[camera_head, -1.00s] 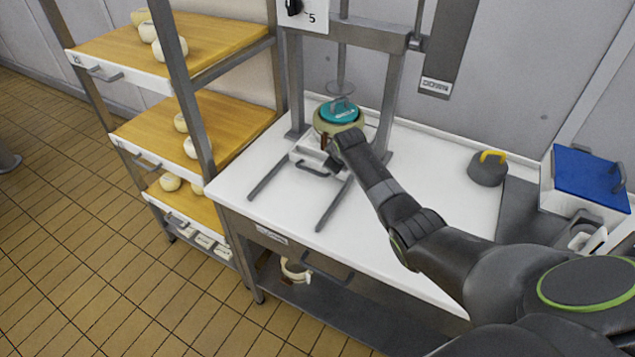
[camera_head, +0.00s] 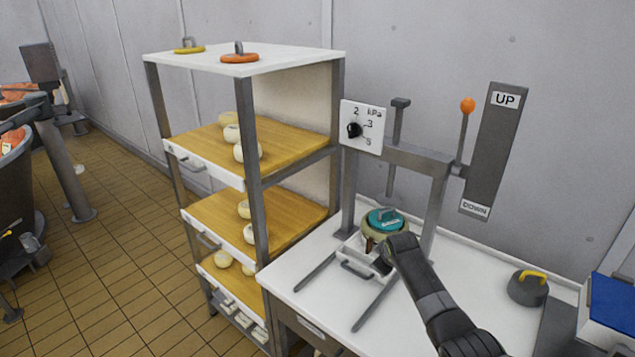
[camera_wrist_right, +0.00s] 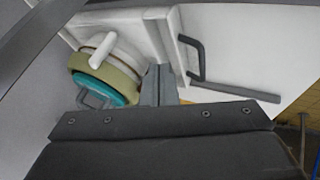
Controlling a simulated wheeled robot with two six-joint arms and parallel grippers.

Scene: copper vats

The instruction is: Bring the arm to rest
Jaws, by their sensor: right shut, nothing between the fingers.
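My right gripper (camera_head: 384,258) is at the press on the white table, close beside a round cream mould (camera_head: 371,232) with a teal lid (camera_head: 384,219). In the right wrist view its fingers (camera_wrist_right: 160,82) are together and empty, beside the mould (camera_wrist_right: 118,68) and the teal lid (camera_wrist_right: 108,93). I cannot tell whether they touch the mould. The mould sits on a white tray with a grey handle (camera_head: 358,270). My left gripper is not in view.
The press frame (camera_head: 432,215) has an orange-knobbed lever (camera_head: 467,106) and a dial (camera_head: 361,126). A shelf rack (camera_head: 338,110) with cheeses stands to the left. A dark weight with a yellow handle (camera_head: 528,292) and a blue-lidded box (camera_head: 612,305) stand to the right.

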